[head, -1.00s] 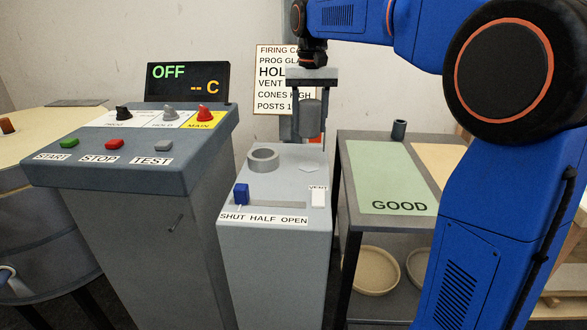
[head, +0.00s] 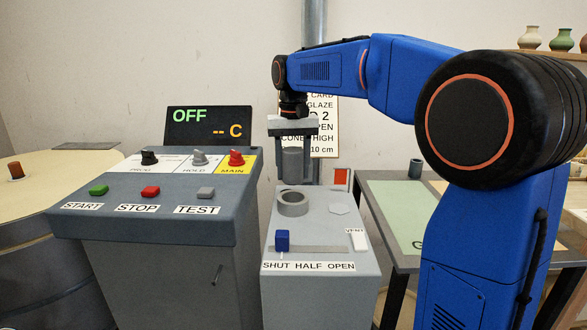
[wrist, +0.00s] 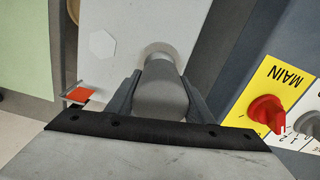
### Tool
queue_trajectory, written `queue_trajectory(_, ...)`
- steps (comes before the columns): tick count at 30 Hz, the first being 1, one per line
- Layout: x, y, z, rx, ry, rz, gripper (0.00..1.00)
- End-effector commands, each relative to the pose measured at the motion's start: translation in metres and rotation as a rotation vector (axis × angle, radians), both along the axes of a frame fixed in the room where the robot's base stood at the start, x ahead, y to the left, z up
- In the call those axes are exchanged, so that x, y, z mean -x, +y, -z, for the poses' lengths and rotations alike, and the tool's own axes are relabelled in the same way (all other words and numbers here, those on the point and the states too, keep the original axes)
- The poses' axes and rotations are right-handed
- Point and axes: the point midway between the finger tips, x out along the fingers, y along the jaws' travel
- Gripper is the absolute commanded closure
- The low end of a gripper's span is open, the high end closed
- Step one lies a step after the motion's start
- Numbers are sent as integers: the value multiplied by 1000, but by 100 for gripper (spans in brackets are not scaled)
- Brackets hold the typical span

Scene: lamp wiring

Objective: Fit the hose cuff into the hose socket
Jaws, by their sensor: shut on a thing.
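My gripper (head: 292,157) is shut on the hose cuff (head: 291,167), a grey cylinder held upright between the fingers. In the head view the cuff hangs above and just behind the hose socket (head: 293,204), a grey ring on top of the vent pedestal. A gap shows between cuff and ring in that view. In the wrist view the cuff (wrist: 162,92) fills the space between the fingers (wrist: 160,98). The socket's pale rim (wrist: 160,50) shows past the cuff's end, mostly hidden by it. I cannot tell how well the two line up.
The pedestal (head: 330,277) carries a blue slider knob (head: 282,240) and a white vent switch (head: 359,239). The control panel (head: 150,215) with its red MAIN knob (head: 236,157) stands close on the left. A table with a green mat (head: 392,215) is on the right.

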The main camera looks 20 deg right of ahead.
Motion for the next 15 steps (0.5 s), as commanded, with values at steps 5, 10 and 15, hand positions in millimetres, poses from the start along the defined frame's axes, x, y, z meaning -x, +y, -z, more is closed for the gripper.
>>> queue_trajectory(5,0,0,2,0,0,0,79)
queue_trajectory(10,0,0,11,0,1,0,79)
queue_trajectory(15,0,0,24,0,1,0,79)
